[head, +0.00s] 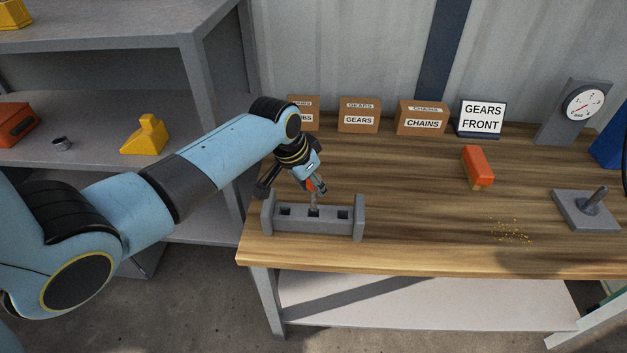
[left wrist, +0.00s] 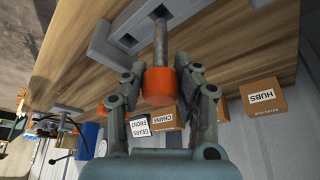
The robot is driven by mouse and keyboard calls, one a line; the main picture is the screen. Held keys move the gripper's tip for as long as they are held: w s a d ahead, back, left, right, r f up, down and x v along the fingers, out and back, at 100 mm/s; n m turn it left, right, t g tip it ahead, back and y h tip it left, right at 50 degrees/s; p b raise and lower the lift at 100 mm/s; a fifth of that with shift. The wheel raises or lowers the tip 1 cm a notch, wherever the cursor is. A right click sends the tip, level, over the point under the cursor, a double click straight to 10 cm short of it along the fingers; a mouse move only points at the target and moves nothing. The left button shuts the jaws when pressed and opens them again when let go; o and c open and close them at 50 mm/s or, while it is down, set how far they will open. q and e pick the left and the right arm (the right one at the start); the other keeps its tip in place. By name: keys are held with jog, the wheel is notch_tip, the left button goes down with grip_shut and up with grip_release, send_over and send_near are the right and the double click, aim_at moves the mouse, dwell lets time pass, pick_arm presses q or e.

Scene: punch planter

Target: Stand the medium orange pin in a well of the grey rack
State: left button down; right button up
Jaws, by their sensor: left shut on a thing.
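The orange pin (head: 311,185) has an orange head and a grey metal shaft. My left gripper (head: 314,189) is shut on its head, above the middle of the grey rack (head: 315,225) at the table's left front. The shaft points down and its lower end meets the middle well; how deep it sits I cannot tell. The left wrist view shows the orange head (left wrist: 158,88) between the two fingers of my left gripper (left wrist: 159,78), with the shaft reaching to a dark well of the rack (left wrist: 100,45). The wells on either side look empty. My right gripper is not in view.
An orange-topped block or brush (head: 478,167) lies right of centre. A grey base with a peg (head: 588,208) stands at the right. Cardboard boxes (head: 422,117), a sign (head: 481,117) and a dial gauge (head: 582,103) line the back. The table between is mostly clear.

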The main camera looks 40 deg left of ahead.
aim_at(311, 195)
pick_arm(q)
jog(key=shift+p, duration=0.6)
dwell(1.0)
jog(key=shift+f+b, duration=1.85)
jog(key=shift+f, duration=0.65)
jog(key=c, duration=0.9)
grip_release()
jog(key=v, duration=1.2)
